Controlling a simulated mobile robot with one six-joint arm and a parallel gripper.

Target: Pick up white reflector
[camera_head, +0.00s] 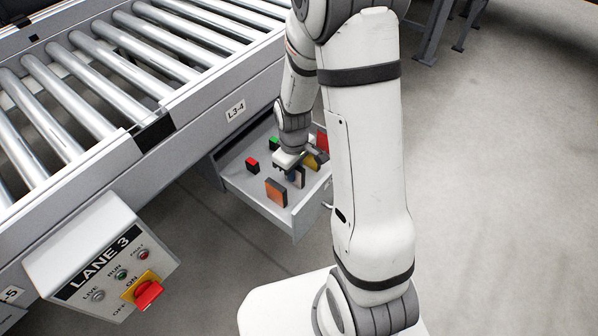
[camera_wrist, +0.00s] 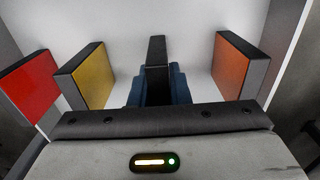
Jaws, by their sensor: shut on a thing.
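My gripper (camera_head: 291,173) reaches down into an open drawer, and its blue fingers (camera_wrist: 157,88) are shut on a thin block with a dark edge. I take this block to be the white reflector (camera_wrist: 157,50); the wrist view shows it nearly edge-on, so its face colour is hidden there. In the head view a small pale face of the reflector (camera_head: 300,178) shows beside the fingers. I cannot tell whether it touches the drawer floor.
The drawer (camera_head: 237,187) also holds an orange reflector (camera_head: 276,192), a yellow one (camera_head: 311,162), a red one (camera_head: 252,165), a green one (camera_head: 274,143) and a larger red one (camera_head: 322,140). The roller conveyor (camera_head: 110,75) overhangs the drawer's back. A LANE 3 control box (camera_head: 100,262) stands front left.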

